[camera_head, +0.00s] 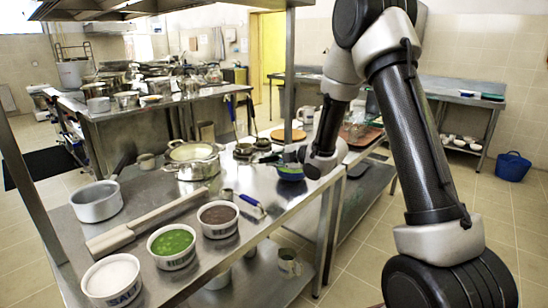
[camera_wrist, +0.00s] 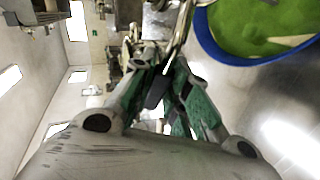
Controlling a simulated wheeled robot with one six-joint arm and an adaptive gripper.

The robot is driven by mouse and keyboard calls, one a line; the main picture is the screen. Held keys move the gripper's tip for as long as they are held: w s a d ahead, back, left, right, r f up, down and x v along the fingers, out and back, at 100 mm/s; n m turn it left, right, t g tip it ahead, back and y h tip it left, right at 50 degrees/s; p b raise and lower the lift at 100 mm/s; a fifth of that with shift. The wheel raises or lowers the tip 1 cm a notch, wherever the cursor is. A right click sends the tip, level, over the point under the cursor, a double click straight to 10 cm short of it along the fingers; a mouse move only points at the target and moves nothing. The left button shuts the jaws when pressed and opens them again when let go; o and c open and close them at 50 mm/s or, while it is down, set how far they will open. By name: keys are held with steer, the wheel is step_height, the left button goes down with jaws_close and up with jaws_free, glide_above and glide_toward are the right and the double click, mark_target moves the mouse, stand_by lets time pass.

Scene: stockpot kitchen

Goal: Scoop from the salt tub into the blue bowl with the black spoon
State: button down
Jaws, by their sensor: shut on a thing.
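The salt tub (camera_head: 112,281) is a white round tub with lettering and white contents, at the front left of the steel counter. The blue bowl (camera_head: 291,173) stands near the counter's right edge. In the wrist view the blue bowl (camera_wrist: 213,48) shows at upper right, green inside with a pale patch; I cannot tell whether that is contents. My gripper (camera_head: 293,158) is at the bowl, far from the salt tub. Its fingers are shut on the black spoon's handle (camera_wrist: 157,92) beside the bowl. The spoon's head is not clear in either view.
Tubs with green (camera_head: 173,246) and brown contents (camera_head: 218,218) stand beside the salt tub. A rolling pin (camera_head: 145,222), a saucepan (camera_head: 97,203), a lidded pot (camera_head: 193,160) and a blue-handled tool (camera_head: 250,202) crowd the counter. A steel post (camera_head: 290,75) rises behind my gripper.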

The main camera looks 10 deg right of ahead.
steer(key=t, duration=0.1)
steer(key=f+n+t+y, duration=0.1)
steer(key=t, duration=0.1)
steer(key=s+n+t+y, duration=0.1)
steer(key=shift+d+f+t, duration=0.1)
steer(key=shift+f+t, duration=0.25)
steer(key=shift+t, duration=0.05)
steer(key=shift+s+f+n+t+y, duration=0.1)
steer(key=shift+n+t+y, duration=0.3)
steer(key=shift+t+y, duration=0.15)
steer(key=shift+s+f+n+t+y, duration=0.1)
steer(key=shift+n+t+y, duration=0.3)
steer(key=shift+t+y, duration=0.15)
steer(key=shift+d, duration=0.1)
steer(key=shift+r, duration=0.15)
stand_by(1.4)
